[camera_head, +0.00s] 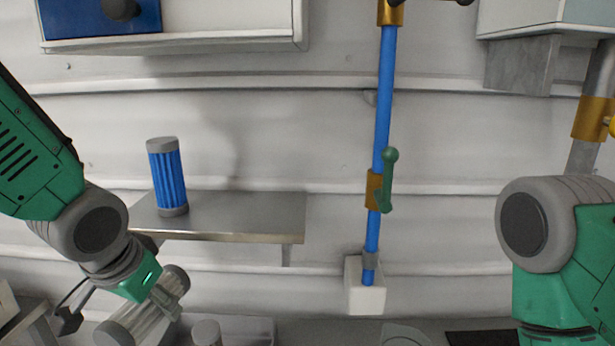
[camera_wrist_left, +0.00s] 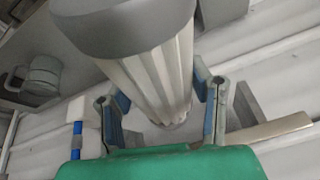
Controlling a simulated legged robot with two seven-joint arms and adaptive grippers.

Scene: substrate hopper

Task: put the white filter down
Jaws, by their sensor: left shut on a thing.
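The white filter (camera_head: 136,318) is a pleated pale cylinder with grey end caps, tilted in the lower left of the head view. My left gripper (camera_head: 160,297) is shut around its middle and holds it below and in front of the steel shelf (camera_head: 245,213). In the left wrist view the filter (camera_wrist_left: 155,80) sits between the two blue-padded fingers of the gripper (camera_wrist_left: 163,105), with its big grey cap nearest the camera. What lies directly under the filter is hidden. My right arm shows at the right, but its gripper is out of the picture.
A blue filter (camera_head: 168,180) stands upright on the left of the shelf; the shelf's right part is bare. A vertical blue pipe (camera_head: 382,110) with a green lever (camera_head: 388,180) ends in a white block (camera_head: 365,290). A wall cabinet (camera_head: 230,22) hangs above.

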